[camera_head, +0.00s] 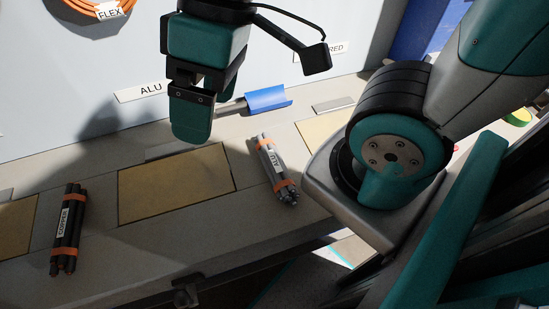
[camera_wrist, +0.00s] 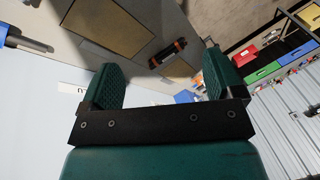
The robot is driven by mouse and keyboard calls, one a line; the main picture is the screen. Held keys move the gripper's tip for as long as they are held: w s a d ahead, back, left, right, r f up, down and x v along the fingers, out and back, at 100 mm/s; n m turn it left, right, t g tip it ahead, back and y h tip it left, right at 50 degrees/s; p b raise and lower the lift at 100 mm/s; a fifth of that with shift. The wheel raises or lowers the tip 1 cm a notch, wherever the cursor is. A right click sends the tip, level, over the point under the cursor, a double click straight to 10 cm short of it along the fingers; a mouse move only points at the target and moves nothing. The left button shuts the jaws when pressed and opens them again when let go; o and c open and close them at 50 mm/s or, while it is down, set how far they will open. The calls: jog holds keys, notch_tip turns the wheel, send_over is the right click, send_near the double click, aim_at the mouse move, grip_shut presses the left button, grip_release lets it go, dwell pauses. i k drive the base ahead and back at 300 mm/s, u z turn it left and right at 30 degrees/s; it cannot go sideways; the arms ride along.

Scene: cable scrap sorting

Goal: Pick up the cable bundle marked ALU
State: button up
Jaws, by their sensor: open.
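The grey cable bundle marked ALU (camera_head: 275,170), with orange bands and a white label, lies on the bench between two tan pads in the head view. It does not show in the wrist view. My gripper (camera_head: 190,132) is above the bench, up and to the left of this bundle, near the wall. In the wrist view my gripper (camera_wrist: 160,64) has its two fingers apart, with nothing held between them. A black bundle marked COPPER (camera_head: 66,228) lies at the left of the bench. A dark bundle with orange bands (camera_wrist: 168,53), probably that one, shows beyond the fingers.
Tan pads (camera_head: 170,190) lie along the bench. The wall carries an ALU sign (camera_head: 140,91) and an orange coil (camera_head: 95,5) above a FLEX sign. Colored bins (camera_wrist: 264,60) show in the wrist view.

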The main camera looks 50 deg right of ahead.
aim_at(285, 188)
jog(key=z, duration=1)
jog(key=k, duration=0.9)
jog(key=u, duration=1.25)
jog(key=i, duration=0.5)
jog(key=z, duration=0.1)
